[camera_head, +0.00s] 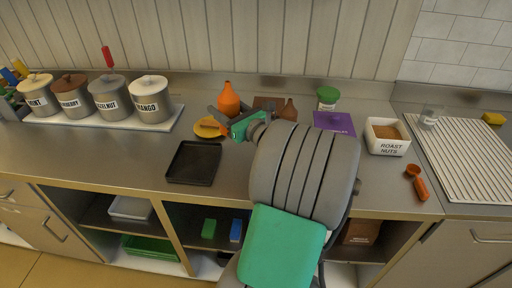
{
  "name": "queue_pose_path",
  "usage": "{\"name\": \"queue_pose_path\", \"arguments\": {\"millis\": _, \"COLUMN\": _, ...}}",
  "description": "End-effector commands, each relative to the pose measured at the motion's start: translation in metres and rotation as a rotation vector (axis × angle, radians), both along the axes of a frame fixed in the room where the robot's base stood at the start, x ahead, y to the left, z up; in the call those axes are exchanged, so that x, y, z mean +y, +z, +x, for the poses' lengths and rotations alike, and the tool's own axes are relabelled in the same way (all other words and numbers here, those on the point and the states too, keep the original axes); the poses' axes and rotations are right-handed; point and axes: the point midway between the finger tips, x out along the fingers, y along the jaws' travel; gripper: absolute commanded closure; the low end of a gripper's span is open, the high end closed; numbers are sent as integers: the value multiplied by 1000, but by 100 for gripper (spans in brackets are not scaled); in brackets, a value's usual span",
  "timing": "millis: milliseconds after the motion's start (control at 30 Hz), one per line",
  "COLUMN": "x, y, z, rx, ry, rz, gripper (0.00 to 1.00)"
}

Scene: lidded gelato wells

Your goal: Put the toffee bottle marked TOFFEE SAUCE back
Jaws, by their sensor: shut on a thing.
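An orange squeeze bottle (228,98) with a narrow nozzle stands upright at my gripper (223,117), left of the picture's middle. My gripper reaches in from the right and is shut on this bottle, covering its lower part. No TOFFEE SAUCE mark can be read on it. A brown bottle (289,111) stands further right, partly hidden behind my arm, its label not visible. A brown flat piece (264,102) lies behind my wrist, mostly covered. I cannot tell whether the orange bottle touches the counter.
A yellow dish (202,132) with an orange item lies just left of my gripper; a black tray (194,163) lies in front. A purple card (335,123), green-lidded jar (327,98) and ROAST NUTS box (387,137) stand right.

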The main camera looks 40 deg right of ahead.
Motion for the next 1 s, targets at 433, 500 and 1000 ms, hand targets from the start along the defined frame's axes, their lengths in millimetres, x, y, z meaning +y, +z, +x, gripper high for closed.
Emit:
{"name": "queue_pose_path", "arguments": {"millis": 433, "x": -113, "y": -10, "z": -69, "rx": 32, "ry": -175, "rz": -4, "gripper": 86}}
{"name": "queue_pose_path", "arguments": {"millis": 500, "x": -118, "y": -18, "z": -52, "rx": 33, "ry": -172, "rz": -2, "gripper": 86}}
{"name": "queue_pose_path", "arguments": {"millis": 1000, "x": -153, "y": -91, "z": 38, "rx": 31, "ry": -176, "rz": -4, "gripper": 86}}
